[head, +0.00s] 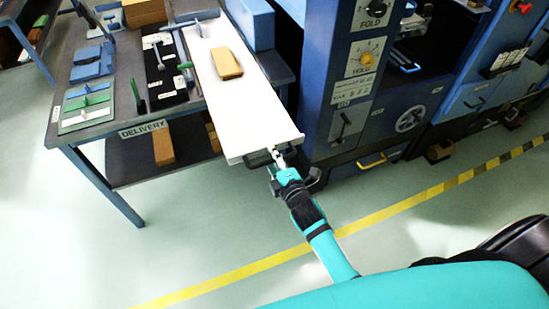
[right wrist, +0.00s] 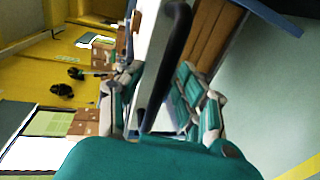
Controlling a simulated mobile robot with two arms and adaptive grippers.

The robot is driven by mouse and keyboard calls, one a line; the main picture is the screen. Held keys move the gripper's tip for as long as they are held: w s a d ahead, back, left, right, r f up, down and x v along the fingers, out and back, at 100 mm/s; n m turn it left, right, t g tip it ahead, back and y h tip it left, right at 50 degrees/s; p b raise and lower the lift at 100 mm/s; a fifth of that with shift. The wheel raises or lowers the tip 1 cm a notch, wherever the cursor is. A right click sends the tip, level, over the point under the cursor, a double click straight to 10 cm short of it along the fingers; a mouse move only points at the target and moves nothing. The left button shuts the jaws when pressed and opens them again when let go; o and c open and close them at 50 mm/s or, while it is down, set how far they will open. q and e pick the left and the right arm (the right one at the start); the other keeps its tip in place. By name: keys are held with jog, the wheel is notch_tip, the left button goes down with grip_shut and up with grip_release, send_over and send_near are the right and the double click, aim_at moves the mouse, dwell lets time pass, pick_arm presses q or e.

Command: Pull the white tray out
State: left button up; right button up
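The white tray (head: 215,95) is a long flat board reaching from the machine's left side toward me, with its front end beyond the table edge. A tan block (head: 226,63) lies on it. A dark handle (head: 258,160) is on the tray's front end. My right gripper (head: 279,157) is at the handle's right part. In the right wrist view, the dark handle (right wrist: 172,60) runs between the two spread fingers of my right gripper (right wrist: 158,75), with gaps visible beside it. My left gripper is not in view.
A dark table marked DELIVERY (head: 143,128) stands left of the tray, bearing several tools and blocks. The blue machine (head: 350,80) with dials stands close on the right. The pale floor (head: 210,220) in front is clear, with a yellow tape line (head: 400,208) across it.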

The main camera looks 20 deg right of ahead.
jog(key=shift+s, duration=0.15)
jog(key=v, duration=1.1)
jog(key=shift+s, duration=0.35)
jog(key=shift+r, duration=0.1)
